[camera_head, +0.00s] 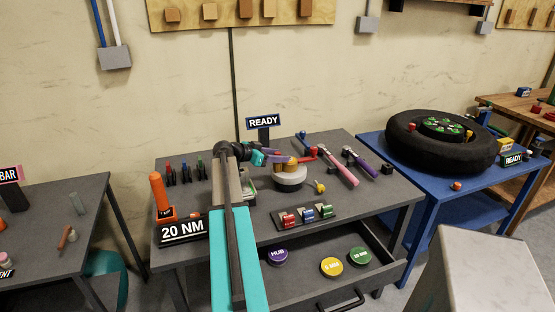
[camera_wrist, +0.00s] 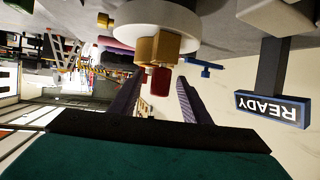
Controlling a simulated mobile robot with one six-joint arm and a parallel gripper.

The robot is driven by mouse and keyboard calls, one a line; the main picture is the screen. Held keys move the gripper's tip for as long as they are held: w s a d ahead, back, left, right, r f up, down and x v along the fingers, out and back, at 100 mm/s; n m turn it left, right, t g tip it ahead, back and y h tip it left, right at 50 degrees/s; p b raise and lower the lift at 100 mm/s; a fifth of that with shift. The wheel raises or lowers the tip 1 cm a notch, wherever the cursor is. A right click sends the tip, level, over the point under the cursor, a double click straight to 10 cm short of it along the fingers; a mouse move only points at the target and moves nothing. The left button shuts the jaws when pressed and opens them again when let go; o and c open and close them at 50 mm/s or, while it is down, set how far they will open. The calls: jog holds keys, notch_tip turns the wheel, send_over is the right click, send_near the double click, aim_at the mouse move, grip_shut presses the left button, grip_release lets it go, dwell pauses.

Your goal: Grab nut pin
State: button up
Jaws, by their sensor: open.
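No part is labelled as the nut pin, so I cannot tell for sure which it is. A round white stand (camera_head: 289,178) on the grey bench carries gold-coloured blocks (camera_head: 291,163). In the wrist view the gold block (camera_wrist: 158,47) and a red piece (camera_wrist: 160,82) appear in line with the gap between my fingers. A small yellow piece (camera_head: 319,187) lies to the right of the stand. My gripper (camera_wrist: 161,76) is open, with nothing visibly clamped. In the head view my gripper (camera_head: 268,158) is just left of the stand; contact is unclear.
A READY sign (camera_head: 263,123) stands behind. A pink-handled tool (camera_head: 342,168) and purple-handled tool (camera_head: 362,164) lie to the right. A tray (camera_head: 305,222) of coloured pieces is in front, above an open drawer (camera_head: 300,276). A tyre (camera_head: 441,140) lies on the blue table.

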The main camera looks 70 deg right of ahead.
grip_shut()
jog(key=shift+r+b, duration=1.05)
jog(key=shift+r, duration=3.95)
